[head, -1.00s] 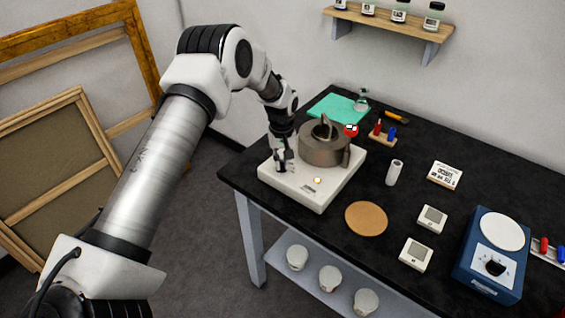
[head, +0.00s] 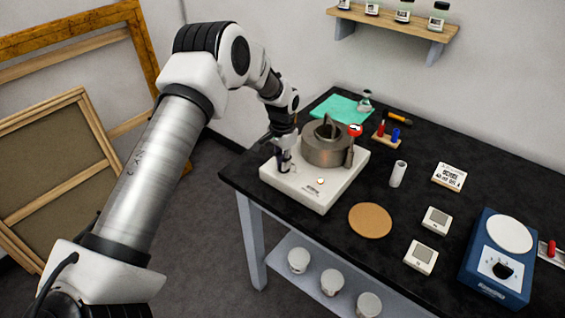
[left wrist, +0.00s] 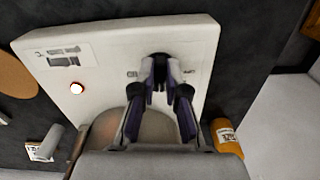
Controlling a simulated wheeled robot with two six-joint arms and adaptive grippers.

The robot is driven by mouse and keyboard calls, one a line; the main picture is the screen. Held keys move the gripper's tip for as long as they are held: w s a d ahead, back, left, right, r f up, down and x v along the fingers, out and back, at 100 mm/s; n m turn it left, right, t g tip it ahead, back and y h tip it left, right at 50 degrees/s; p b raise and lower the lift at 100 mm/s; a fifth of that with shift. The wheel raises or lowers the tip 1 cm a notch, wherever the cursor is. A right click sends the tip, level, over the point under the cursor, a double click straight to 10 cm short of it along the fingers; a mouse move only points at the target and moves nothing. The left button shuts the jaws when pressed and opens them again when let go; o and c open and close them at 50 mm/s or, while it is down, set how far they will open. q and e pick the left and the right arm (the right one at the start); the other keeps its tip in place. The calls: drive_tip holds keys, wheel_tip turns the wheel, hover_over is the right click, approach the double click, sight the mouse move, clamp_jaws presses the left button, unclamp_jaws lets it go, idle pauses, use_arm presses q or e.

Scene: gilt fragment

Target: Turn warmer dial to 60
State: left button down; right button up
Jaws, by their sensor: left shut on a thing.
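The warmer (head: 318,195) is a white flat box on the black table, with a round metal pot (head: 325,148) on top. Its black dial (left wrist: 160,56) shows in the left wrist view, between small printed marks too blurred to read. A small light (left wrist: 77,88) glows on the warmer's face. My left gripper (head: 284,163) points down at the dial from above. In the left wrist view its fingers (left wrist: 161,82) are closed on the dial and cover part of it. The dial's pointer and setting cannot be made out. My right gripper is out of view.
A cork disc (head: 370,220) lies right of the warmer. Two small white boxes (head: 421,257), a white cylinder (head: 397,174) and a blue device with its own dial (head: 498,258) stand farther right. An orange jar (left wrist: 226,134) is beside the warmer in the left wrist view.

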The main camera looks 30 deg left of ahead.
use_arm(q)
drive_tip(key=shift+s+f+m, duration=0.15)
drive_tip(key=shift+f+m, duration=0.15)
drive_tip(key=shift+m, duration=0.5)
drive_tip(key=c, duration=1.2)
unclamp_jaws()
drive_tip(key=shift+w, duration=0.2)
wheel_tip(320, 180, up, 12)
